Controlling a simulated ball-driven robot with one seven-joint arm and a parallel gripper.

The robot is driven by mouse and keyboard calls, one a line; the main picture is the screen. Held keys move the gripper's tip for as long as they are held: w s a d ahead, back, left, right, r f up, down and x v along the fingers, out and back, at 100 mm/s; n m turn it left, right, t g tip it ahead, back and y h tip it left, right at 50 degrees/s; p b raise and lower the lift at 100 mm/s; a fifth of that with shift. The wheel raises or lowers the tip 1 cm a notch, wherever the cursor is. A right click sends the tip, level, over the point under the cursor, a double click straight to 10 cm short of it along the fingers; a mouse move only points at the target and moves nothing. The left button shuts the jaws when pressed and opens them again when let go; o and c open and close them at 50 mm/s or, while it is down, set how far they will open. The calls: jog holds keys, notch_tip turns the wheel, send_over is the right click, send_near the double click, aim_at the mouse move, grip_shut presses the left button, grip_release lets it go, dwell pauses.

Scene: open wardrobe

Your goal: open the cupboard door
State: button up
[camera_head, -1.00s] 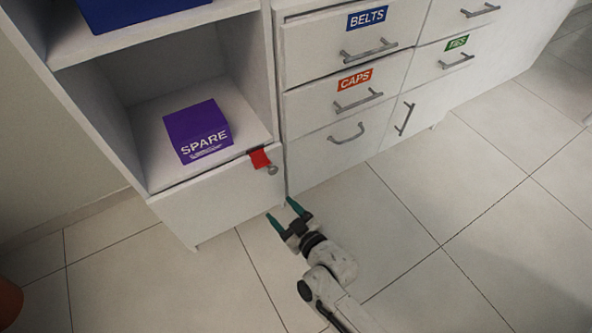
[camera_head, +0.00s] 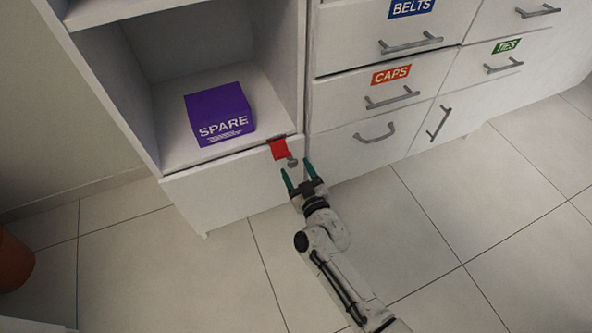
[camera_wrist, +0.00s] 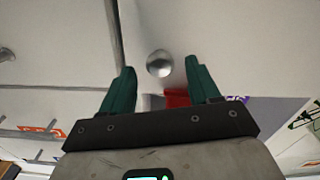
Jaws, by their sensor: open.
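The low white cupboard door (camera_head: 225,196) under the open shelf is shut. A round grey knob (camera_head: 292,162) sits near its top right corner, beside a red tag (camera_head: 279,149). My gripper (camera_head: 296,168) is open and points at the knob, with its green fingertips close to it. In the wrist view the knob (camera_wrist: 160,63) shows between the two spread fingers, near their tips. I cannot tell whether either finger touches it. The red tag (camera_wrist: 178,97) is partly hidden behind a finger.
A purple SPARE box (camera_head: 220,113) stands on the shelf above the door. Right are drawers with bar handles, labelled BELTS (camera_head: 411,8), CAPS (camera_head: 391,74) and TIES (camera_head: 506,46), and a shut door with a slanting handle (camera_head: 440,124). The tiled floor (camera_head: 400,230) in front is clear.

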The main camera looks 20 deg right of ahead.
jog(key=shift+w, duration=0.55)
grip_shut()
dwell(0.4)
